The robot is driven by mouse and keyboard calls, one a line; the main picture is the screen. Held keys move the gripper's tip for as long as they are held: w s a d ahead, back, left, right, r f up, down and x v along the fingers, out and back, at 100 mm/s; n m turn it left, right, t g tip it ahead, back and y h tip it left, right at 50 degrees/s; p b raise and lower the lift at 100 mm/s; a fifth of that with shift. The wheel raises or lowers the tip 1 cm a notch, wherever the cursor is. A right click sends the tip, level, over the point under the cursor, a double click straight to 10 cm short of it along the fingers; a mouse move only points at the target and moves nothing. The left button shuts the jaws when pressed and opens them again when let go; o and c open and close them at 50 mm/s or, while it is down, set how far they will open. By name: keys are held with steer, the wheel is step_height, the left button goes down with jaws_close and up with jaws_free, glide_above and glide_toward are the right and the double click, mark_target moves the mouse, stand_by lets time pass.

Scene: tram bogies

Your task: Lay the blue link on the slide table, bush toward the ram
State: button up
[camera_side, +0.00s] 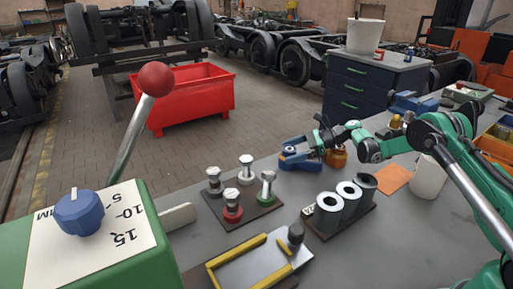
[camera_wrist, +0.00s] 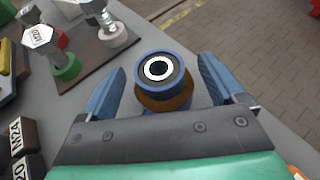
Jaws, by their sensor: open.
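What looks like the blue link (camera_wrist: 160,92) stands between my jaws in the wrist view, showing a round blue end with a white ring and a dark hole. A brown-orange part sits below it; how the two join is unclear. My gripper (camera_wrist: 163,65) is open, with a visible gap on each side of the blue end. In the side view my gripper (camera_side: 304,150) is low over the bench, and blue jaws and link run together there. The slide table (camera_side: 212,272), a grey plate with yellow rails, is at the front. I cannot clearly tell the ram.
A dark board (camera_side: 257,213) holds several bolts with coloured collars. Grey cylinders (camera_side: 327,214) stand in a rack between gripper and slide table. A brown-orange object (camera_side: 337,157) is beside my gripper. A white cup (camera_side: 428,178) stands right. A green control box (camera_side: 120,255) fills the front left.

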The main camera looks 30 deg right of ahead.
steer(key=shift+w+a+f, duration=0.2)
steer(key=shift+a, duration=0.1)
jaws_close()
steer(key=shift+r, duration=0.1)
